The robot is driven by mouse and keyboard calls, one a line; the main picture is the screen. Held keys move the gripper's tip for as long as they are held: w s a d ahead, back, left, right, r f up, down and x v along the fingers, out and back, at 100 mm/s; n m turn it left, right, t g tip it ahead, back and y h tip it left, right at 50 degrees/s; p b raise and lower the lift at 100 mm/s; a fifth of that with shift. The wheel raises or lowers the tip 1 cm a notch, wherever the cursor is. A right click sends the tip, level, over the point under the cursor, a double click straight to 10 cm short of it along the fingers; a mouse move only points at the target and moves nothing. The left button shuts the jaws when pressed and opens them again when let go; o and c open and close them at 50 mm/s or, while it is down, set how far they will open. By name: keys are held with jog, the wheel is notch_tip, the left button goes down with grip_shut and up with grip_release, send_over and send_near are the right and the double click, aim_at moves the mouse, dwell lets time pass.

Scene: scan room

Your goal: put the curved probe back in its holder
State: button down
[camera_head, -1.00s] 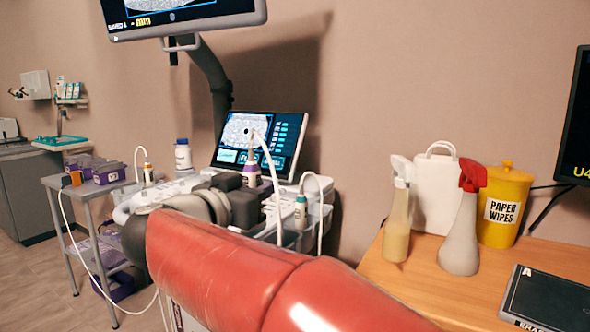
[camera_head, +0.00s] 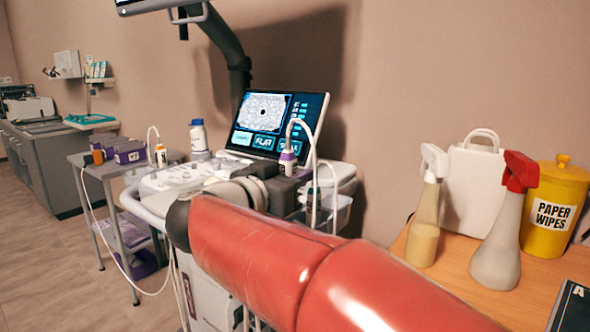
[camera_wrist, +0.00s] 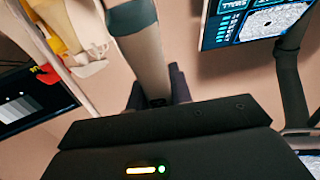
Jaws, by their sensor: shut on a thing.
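The curved probe (camera_head: 288,160), pale with a purple band and a white cable looping from its top, is upright at the right side of the ultrasound console (camera_head: 190,178). My gripper (camera_wrist: 158,98) is shut on it.
Another probe (camera_head: 160,155) with an orange band stands at the console's left. The console screen (camera_head: 278,122) is close behind the held probe. A side trolley (camera_head: 85,160) is at left. A wooden desk (camera_head: 450,290) at right bears spray bottles and a yellow wipes tub (camera_head: 555,208).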

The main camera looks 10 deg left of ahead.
jog(key=shift+f+b, duration=1.15)
jog(key=shift+f, duration=0.1)
jog(key=shift+f+b, duration=0.9)
jog(key=shift+f, duration=2)
jog(key=shift+f, duration=0.1)
jog(key=c, duration=1.2)
grip_release()
jog(key=shift+o, duration=0.2)
jog(key=shift+f, duration=0.1)
jog(key=v, duration=0.7)
jog(key=shift+s, duration=0.35)
jog(key=shift+s+a, duration=0.1)
jog(key=shift+a, duration=0.05)
